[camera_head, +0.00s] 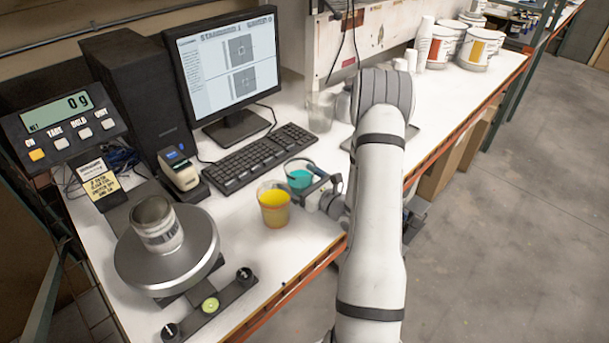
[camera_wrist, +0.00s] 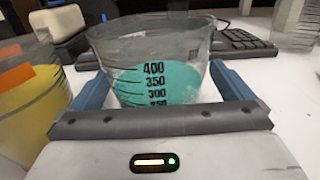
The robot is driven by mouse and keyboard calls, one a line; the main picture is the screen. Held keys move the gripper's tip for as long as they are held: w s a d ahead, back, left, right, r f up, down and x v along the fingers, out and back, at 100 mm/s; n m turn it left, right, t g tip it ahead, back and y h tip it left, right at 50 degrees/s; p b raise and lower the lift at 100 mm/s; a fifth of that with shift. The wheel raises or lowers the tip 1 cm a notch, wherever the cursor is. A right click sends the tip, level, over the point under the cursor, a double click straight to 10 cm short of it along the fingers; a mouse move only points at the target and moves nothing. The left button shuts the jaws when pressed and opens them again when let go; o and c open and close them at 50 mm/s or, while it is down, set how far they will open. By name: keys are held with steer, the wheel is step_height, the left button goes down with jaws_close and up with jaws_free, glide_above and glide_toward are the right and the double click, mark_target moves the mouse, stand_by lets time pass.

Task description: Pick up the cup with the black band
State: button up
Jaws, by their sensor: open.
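A clear cup with teal liquid (camera_wrist: 155,85) and black measuring marks stands upright between the fingers of my gripper (camera_wrist: 160,78) in the wrist view. The blue fingers are open, one on each side of the cup; I cannot tell whether they touch it. In the head view the teal cup (camera_head: 299,177) is on the white bench, partly hidden by my gripper (camera_head: 312,182). A cup with yellow liquid (camera_head: 273,205) stands just left of it; in the wrist view this yellow cup (camera_wrist: 28,95) shows an orange band. I cannot make out a clear black band on the teal cup.
A keyboard (camera_head: 260,157) lies behind the cups, with a monitor (camera_head: 225,65) beyond. Labelled buckets (camera_head: 480,50) stand at the far right. The bench front edge is close.

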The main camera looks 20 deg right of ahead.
steer(key=shift+c, duration=0.4)
steer(key=c, duration=1.1)
steer(key=shift+r, duration=0.15)
